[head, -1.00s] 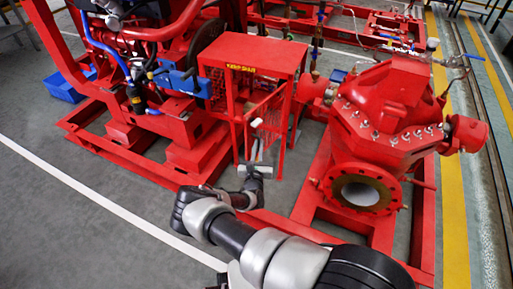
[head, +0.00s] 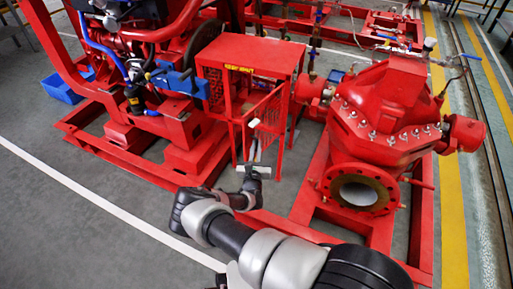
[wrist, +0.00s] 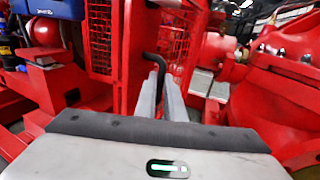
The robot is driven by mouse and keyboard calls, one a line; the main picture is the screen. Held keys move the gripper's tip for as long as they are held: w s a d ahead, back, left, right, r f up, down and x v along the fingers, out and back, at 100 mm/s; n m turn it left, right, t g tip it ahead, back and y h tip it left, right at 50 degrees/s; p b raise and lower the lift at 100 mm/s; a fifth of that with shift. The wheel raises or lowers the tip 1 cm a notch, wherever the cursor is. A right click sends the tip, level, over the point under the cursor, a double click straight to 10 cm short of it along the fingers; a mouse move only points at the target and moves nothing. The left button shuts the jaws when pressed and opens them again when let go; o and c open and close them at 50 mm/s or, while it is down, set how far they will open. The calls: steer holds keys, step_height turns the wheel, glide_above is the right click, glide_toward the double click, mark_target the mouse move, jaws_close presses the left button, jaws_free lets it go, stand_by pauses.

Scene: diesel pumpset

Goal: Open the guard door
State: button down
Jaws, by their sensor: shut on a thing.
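In the wrist view the door's mesh (wrist: 178,45) shows right of a broad red upright edge. A black bent handle (wrist: 156,60) sticks out beside that edge. My gripper (head: 254,150) is in front of the door's outer edge. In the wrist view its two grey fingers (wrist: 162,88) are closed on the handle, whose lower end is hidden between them.
A red pump (head: 385,120) with an open round flange stands to the right. The red engine skid (head: 110,155) and a blue part (head: 180,84) lie to the left. Red base rails run low around the guard. The grey floor at front left is clear.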

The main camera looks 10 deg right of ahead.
steer(key=shift+a, duration=0.25)
stand_by(0.5)
steer(key=c, duration=1.9)
jaws_free()
steer(key=shift+o, duration=0.2)
steer(key=shift+s, duration=0.1)
steer(key=p+v, duration=0.3)
steer(key=v, duration=1.4)
steer(key=shift+s, duration=0.15)
